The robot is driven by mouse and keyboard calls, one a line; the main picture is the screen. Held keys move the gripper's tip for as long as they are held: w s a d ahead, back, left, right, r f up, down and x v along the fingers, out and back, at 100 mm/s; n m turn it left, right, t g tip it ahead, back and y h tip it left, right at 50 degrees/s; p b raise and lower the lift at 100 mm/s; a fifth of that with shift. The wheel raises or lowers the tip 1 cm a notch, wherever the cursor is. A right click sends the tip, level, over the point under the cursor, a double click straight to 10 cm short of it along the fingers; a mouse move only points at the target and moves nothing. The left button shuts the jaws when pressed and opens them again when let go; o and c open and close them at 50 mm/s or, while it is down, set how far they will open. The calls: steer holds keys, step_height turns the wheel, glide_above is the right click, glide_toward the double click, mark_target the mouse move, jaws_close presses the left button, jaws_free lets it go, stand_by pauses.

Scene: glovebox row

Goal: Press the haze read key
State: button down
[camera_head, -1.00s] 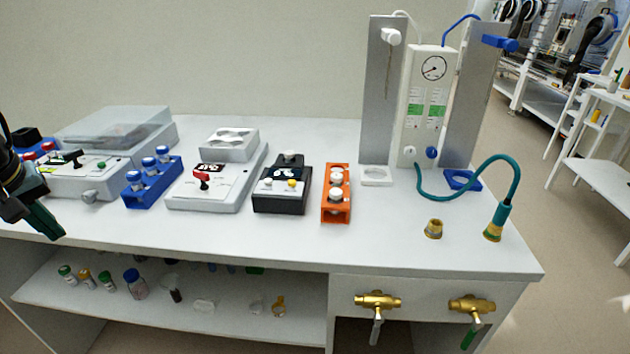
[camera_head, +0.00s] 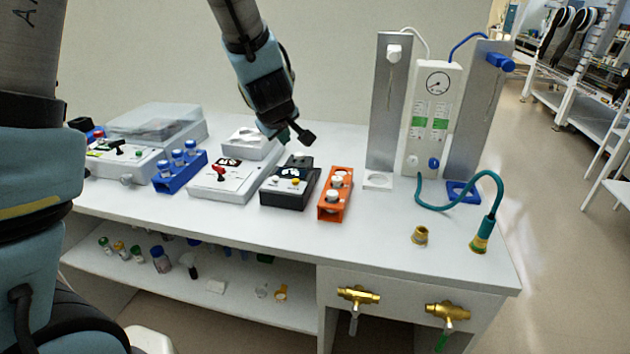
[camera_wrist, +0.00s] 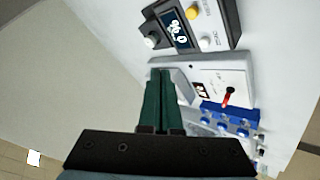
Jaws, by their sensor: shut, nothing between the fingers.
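A black meter (camera_head: 290,190) stands on the bench between the grey-white instrument and the orange rack. It has a small display with white characters, a yellow key (camera_head: 296,181) and a white key (camera_head: 276,181). The wrist view shows the yellow key (camera_wrist: 194,12), the white key (camera_wrist: 206,40) and the display (camera_wrist: 180,28). Key labels are too small to read, so I cannot tell which is haze read. My gripper (camera_head: 284,138) is above and behind the meter's left side, clear of the keys. Its dark green fingers (camera_wrist: 165,75) are shut and empty.
The grey-white instrument (camera_head: 225,183) with a red lever and the blue rack (camera_head: 180,172) stand left of the meter. The orange rack (camera_head: 335,195) is close on its right. A gauge column (camera_head: 433,115) between metal plates stands further right.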

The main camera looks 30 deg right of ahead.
steer(key=shift+s+d+r, duration=0.1)
steer(key=shift+s+d, duration=0.2)
steer(key=shift+d, duration=0.25)
steer(key=shift+s+d+r, duration=0.1)
steer(key=shift+s+d, duration=0.2)
steer(key=shift+d, duration=0.2)
steer(key=shift+f, duration=0.1)
steer(key=b, duration=0.9)
glide_above(296, 187)
step_height(296, 187, down, 9)
steer(key=shift+r, duration=0.15)
stand_by(0.8)
steer(key=shift+f, duration=0.4)
steer(key=shift+f+b, duration=0.35)
steer(key=shift+f, duration=0.05)
stand_by(0.6)
steer(key=shift+r, duration=0.15)
steer(key=shift+r+p, duration=0.7)
steer(key=shift+p, duration=0.15)
